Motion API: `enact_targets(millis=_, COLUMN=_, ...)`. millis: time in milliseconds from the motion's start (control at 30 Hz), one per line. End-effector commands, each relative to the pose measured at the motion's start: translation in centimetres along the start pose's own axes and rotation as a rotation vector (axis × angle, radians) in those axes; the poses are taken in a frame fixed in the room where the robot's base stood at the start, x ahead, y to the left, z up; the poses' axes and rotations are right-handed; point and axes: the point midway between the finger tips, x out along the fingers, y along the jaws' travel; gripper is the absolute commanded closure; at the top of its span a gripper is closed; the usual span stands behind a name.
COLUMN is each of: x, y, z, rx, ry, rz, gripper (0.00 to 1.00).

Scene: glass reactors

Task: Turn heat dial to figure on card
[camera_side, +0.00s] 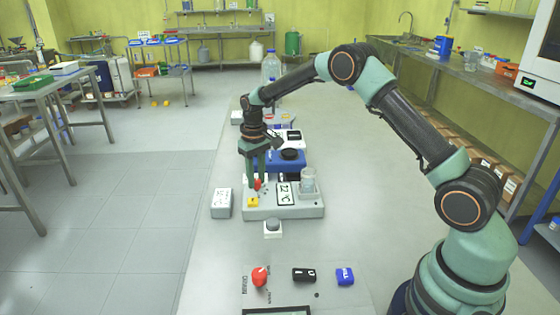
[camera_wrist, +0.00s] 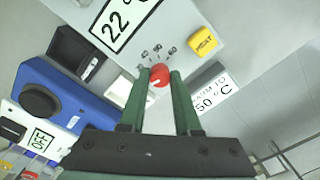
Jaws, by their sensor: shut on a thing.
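The red heat dial (camera_wrist: 159,76) sits on the front of a white heater unit (camera_wrist: 190,14), with small printed figures around it. In the wrist view my gripper (camera_wrist: 158,82) has its green fingers on both sides of the dial, shut on it. The dial's exact pointing is too small to tell. The card (camera_wrist: 215,94) beside the unit reads "WARM TO 50 °C". The unit's display (camera_wrist: 122,20) reads 22 °C, and its yellow button (camera_wrist: 204,41) is labelled HEAT. In the side view my gripper (camera_side: 260,182) reaches down over the red dial.
A glass beaker (camera_side: 308,183) stands on the unit. A blue device (camera_side: 287,163) with a black disc stands behind, its display reading OFF in the wrist view (camera_wrist: 40,141). A grey knob (camera_side: 273,228) and a panel with a red knob (camera_side: 260,277) lie nearer the front.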

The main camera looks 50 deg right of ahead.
Motion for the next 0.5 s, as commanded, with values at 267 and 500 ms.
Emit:
enact_targets(millis=267, x=-0.14, y=-0.05, z=-0.08, rx=0.225, ry=0.002, rz=0.000, gripper=1.00)
enact_targets(millis=500, x=-0.17, y=-0.03, z=-0.10, rx=0.453, ry=0.003, rz=-0.001, gripper=1.00)
